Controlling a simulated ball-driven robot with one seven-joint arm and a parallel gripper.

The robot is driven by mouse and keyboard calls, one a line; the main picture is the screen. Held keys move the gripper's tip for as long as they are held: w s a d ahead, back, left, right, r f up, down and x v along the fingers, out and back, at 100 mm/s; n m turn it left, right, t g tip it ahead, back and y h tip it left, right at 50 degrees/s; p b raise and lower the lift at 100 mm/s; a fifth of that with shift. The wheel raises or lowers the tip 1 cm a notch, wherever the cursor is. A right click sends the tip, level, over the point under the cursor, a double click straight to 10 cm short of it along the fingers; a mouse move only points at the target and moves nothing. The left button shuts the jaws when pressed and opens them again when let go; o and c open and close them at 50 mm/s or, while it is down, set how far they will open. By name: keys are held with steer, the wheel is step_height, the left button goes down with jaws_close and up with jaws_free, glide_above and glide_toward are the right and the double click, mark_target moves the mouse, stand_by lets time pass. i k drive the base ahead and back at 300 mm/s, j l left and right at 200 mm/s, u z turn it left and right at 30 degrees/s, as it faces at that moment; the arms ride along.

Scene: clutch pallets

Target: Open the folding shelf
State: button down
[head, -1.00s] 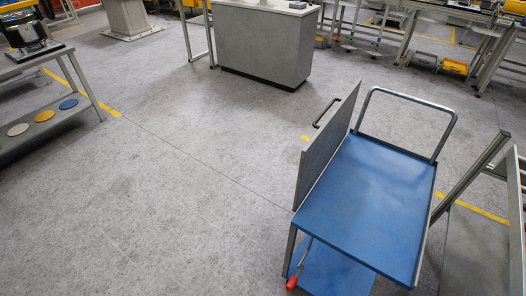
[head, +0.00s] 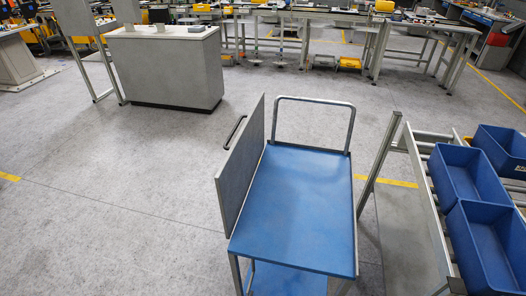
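The folding shelf (head: 243,165) is a flat grey panel along the left long edge of a blue-topped cart (head: 295,205). It stands upright, with its lower edge beside the cart's deck. A black bar handle (head: 236,131) shows at its far left side, standing off the outer face. Most of that outer face is turned away from me. The cart's deck is empty. The hinge and any supports under the panel are hidden. My gripper is not in view.
A metal push bar (head: 312,99) rises at the cart's far end. A rack with blue bins (head: 484,246) stands close on the cart's right. A grey cabinet (head: 165,66) stands at the back left, with workbenches behind. The floor (head: 110,190) left of the cart is clear.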

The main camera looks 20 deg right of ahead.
mark_target(233, 179)
steer(key=i+j+z, duration=0.1)
steer(key=j+z, duration=0.25)
steer(key=i+j+z, duration=0.1)
steer(key=j+z, duration=0.55)
steer(key=j, duration=1.8)
steer(key=i+j, duration=0.15)
steer(key=j, duration=0.2)
steer(key=i+j, duration=0.2)
steer(key=j, duration=0.2)
steer(key=i+j, duration=0.15)
steer(key=j, duration=0.2)
